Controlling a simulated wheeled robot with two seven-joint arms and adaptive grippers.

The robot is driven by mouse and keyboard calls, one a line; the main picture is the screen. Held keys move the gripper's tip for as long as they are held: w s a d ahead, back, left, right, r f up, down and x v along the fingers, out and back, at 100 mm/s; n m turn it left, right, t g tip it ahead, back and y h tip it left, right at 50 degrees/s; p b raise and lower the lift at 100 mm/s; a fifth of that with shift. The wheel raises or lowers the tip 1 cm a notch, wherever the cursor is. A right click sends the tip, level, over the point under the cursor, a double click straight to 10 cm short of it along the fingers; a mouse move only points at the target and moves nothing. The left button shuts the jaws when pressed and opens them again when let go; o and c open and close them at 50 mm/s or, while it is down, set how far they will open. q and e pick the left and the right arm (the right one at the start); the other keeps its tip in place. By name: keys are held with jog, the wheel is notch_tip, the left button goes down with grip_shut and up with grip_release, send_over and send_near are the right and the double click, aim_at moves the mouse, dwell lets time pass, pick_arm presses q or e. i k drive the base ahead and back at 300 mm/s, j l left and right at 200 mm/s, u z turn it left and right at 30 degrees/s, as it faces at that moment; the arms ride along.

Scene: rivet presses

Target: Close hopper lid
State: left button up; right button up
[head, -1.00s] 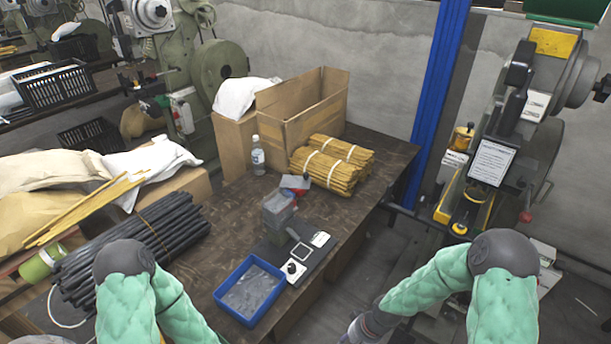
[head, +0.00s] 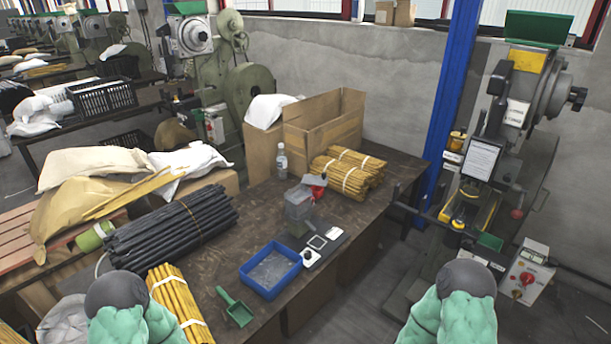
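The rivet press (head: 515,120) stands at the right, next to the blue post. A green hopper (head: 540,28) sits on top of it. I cannot tell from here which part of the hopper is its lid or how far open it is. Another press (head: 195,45) at the back left has a green hopper part (head: 187,7) at the top edge of the view. Only the green-sleeved upper parts of my two arms show at the bottom edge. Both my grippers are out of view.
The dark worktable (head: 225,285) holds a blue tray (head: 271,270), a green scoop (head: 236,308), a bottle (head: 282,160), bundles of rods and an open cardboard box (head: 325,128). A control box (head: 527,274) stands low at the right. Floor shows between table and press.

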aim_at(322, 181)
jog(key=i+l+u, duration=0.1)
jog(key=u, duration=0.35)
jog(key=i+l+u, duration=0.1)
jog(key=u, duration=0.35)
jog(key=l+u, duration=0.25)
jog(key=u, duration=0.2)
